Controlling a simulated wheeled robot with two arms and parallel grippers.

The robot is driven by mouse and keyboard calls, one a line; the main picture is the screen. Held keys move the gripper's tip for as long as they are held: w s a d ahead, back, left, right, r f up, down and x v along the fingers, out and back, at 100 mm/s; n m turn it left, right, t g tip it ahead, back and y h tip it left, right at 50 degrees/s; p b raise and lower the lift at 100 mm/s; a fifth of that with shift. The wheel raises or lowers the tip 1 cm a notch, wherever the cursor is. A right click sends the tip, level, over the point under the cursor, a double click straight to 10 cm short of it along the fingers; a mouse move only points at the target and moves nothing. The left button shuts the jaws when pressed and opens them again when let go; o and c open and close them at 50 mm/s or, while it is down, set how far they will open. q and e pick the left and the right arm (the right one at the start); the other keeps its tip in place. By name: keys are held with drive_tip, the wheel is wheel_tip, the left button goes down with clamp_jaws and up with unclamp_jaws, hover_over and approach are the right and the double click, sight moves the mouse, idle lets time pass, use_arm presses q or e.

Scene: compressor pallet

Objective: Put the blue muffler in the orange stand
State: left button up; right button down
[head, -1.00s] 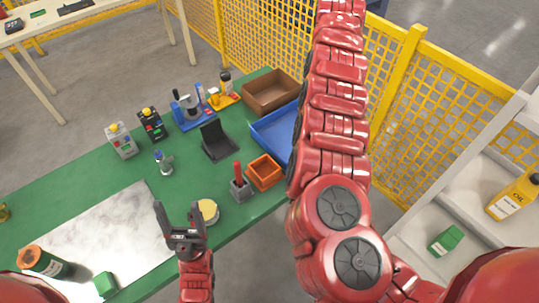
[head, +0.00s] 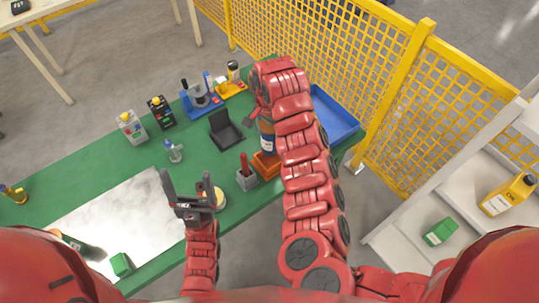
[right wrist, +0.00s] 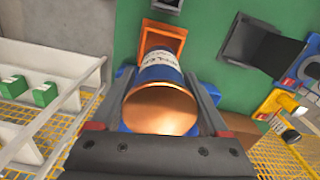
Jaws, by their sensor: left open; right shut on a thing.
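The blue muffler (head: 266,142) is a blue cylinder with a white label. It is upright over the orange stand (head: 270,165), a small square open box. My right gripper (head: 257,117) is shut on the muffler. In the right wrist view, the muffler's copper end (right wrist: 160,107) faces me between the fingers, and its far end overlaps the orange stand (right wrist: 164,38). I cannot tell whether its lower end is inside the stand or just above it. My left gripper (head: 189,187) is open and empty, in front of a round pale-topped item.
A grey holder with a red handle (head: 246,178) stands just left of the stand. A black open case (head: 225,130) is behind it. A blue tray (head: 335,112) lies right of my right arm. A yellow mesh fence (head: 370,80) runs behind the green table.

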sight(269, 151)
wheel_tip(269, 151, down, 4)
drive_tip(key=shift+w+f+p, duration=0.15)
drive_tip(key=shift+p, duration=0.6)
drive_tip(key=shift+f, duration=0.7)
wheel_tip(269, 151, down, 3)
drive_tip(key=shift+f+p, duration=0.1)
drive_tip(key=shift+p, duration=0.55)
drive_tip(key=shift+f, duration=0.15)
unclamp_jaws()
